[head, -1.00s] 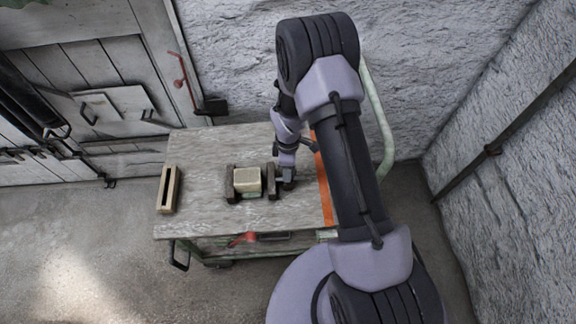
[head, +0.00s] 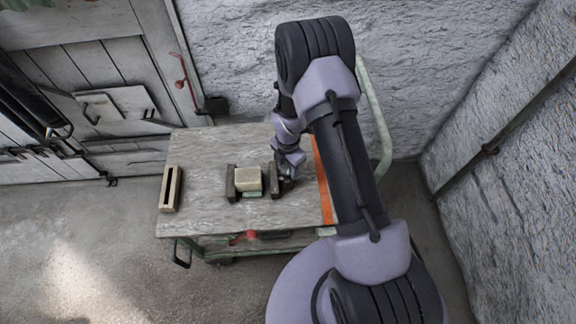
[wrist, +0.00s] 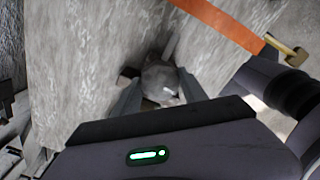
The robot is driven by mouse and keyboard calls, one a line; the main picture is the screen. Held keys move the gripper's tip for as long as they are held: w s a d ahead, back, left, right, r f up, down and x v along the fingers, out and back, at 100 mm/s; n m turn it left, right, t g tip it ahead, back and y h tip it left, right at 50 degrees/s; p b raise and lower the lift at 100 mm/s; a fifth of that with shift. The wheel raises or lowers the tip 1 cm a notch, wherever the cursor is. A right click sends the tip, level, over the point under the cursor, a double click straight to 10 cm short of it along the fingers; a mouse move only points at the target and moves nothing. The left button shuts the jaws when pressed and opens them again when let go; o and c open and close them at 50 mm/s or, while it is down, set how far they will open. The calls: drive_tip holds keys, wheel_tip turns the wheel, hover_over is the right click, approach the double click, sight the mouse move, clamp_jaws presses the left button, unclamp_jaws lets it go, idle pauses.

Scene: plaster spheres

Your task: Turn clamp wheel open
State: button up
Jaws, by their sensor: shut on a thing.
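The clamp stands on the cart top with two dark upright jaws (head: 231,183) and a pale block (head: 249,179) between them. My gripper (head: 287,176) is at the clamp's right side, beside the right jaw (head: 274,181). In the wrist view, my gripper's fingers (wrist: 160,92) are on both sides of a rounded grey clamp wheel (wrist: 160,76) and shut on it. The wheel's lower part is hidden by my gripper body. In the head view the wheel is mostly hidden by my wrist, so how far it is turned cannot be told.
The grey cart top (head: 205,150) has an orange strip (head: 323,185) at its right and a slotted wooden piece (head: 171,189) at its left edge. A green rail (head: 377,125) rises at the right. A rough wall (head: 230,50) stands behind. The top behind the clamp is clear.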

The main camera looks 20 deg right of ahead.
sight(288, 167)
drive_tip(key=shift+n, duration=0.7)
drive_tip(key=o, duration=1.3)
drive_tip(key=shift+o, duration=0.2)
wheel_tip(288, 167, up, 17)
drive_tip(key=p, duration=0.5)
drive_tip(key=shift+r+p, duration=0.2)
drive_tip(key=shift+p, duration=0.1)
